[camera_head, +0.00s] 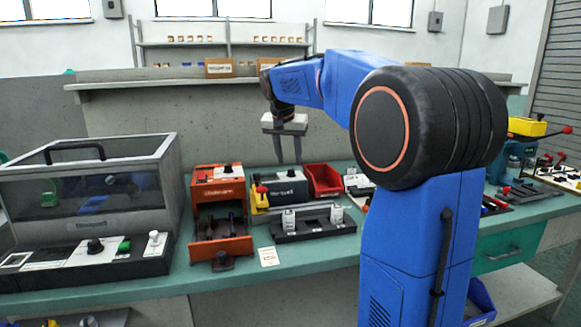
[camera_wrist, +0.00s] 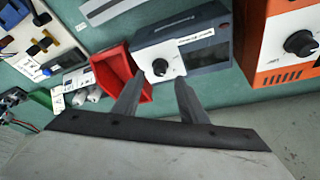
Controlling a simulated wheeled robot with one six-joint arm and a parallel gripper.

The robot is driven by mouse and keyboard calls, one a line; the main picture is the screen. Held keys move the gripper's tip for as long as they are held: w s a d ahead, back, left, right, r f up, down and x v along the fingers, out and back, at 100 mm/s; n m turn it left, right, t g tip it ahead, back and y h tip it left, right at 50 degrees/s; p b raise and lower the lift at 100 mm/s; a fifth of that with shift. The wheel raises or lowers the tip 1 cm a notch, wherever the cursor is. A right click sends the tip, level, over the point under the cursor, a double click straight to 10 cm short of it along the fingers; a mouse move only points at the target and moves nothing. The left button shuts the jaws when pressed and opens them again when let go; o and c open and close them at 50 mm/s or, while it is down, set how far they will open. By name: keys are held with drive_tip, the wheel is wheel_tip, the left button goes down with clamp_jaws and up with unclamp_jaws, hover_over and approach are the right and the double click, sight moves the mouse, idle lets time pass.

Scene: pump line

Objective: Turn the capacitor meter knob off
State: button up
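In the wrist view the box (camera_wrist: 208,56) has a black knob (camera_wrist: 160,67) with a white pointer mark on a white panel. Its label is too small to read, so I cannot confirm it is the capacitor meter. My gripper (camera_head: 288,162) points down above this box. In the wrist view my gripper (camera_wrist: 160,82) has its fingers apart with nothing between them. The knob shows just beyond the fingertips, roughly centred between them; I see no contact.
An orange unit (camera_head: 219,187) with its own black knob (camera_wrist: 300,43) stands beside the box. A red bin (camera_head: 323,180) is close on its other side. A black tray with white parts (camera_head: 312,224) lies in front. A clear-lidded case (camera_head: 90,190) fills the bench's left.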

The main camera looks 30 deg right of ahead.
sight(291, 169)
drive_tip(key=shift+x, duration=2.15)
clamp_jaws()
